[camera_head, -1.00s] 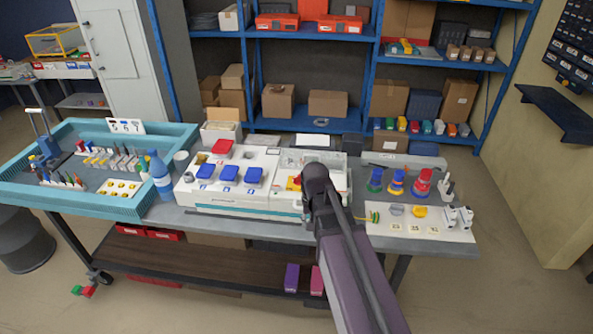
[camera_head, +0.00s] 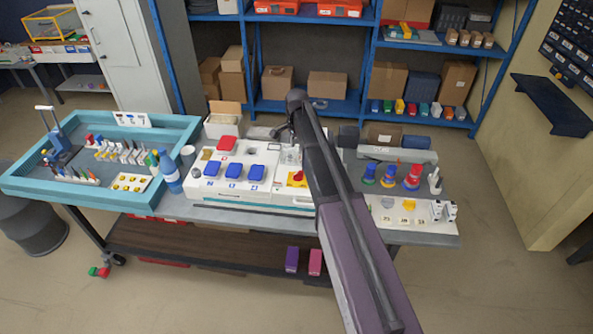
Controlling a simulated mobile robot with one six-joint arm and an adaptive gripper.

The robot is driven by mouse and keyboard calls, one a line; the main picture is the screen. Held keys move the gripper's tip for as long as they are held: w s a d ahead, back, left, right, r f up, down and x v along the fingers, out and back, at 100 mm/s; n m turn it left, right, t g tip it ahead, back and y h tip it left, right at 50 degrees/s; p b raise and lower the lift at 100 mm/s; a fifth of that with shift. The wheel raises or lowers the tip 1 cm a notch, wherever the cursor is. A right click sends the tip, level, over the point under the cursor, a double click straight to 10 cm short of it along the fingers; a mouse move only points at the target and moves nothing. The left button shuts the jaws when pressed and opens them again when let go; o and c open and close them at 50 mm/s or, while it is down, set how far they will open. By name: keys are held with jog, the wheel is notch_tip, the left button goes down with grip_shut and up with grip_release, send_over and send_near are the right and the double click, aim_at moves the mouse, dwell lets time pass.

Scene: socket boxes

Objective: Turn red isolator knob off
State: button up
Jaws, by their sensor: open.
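The red isolator knob (camera_head: 298,176) sits on a yellow plate at the right part of the white socket panel (camera_head: 250,198), just left of my arm. It is in plain view and nothing touches it. My gripper (camera_head: 283,134) is small and dark in this view, partly behind my arm link. It appears above the back of the panel, up and a little left of the knob and apart from it. It is open, and I see nothing held in it. Its height above the panel is hard to tell.
Blue-lidded sockets (camera_head: 229,172) and a red-lidded one (camera_head: 227,144) fill the panel's left part. Coloured plugs (camera_head: 412,176) stand right. My arm hides part of the panel's right end.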

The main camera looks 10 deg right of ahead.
aim_at(297, 173)
jog(key=shift+f, duration=0.15)
notch_tip(297, 173, down, 14)
jog(key=b, duration=1.3)
jog(key=shift+r+b, duration=0.2)
jog(key=shift+b, duration=0.2)
dwell(0.4)
grip_shut()
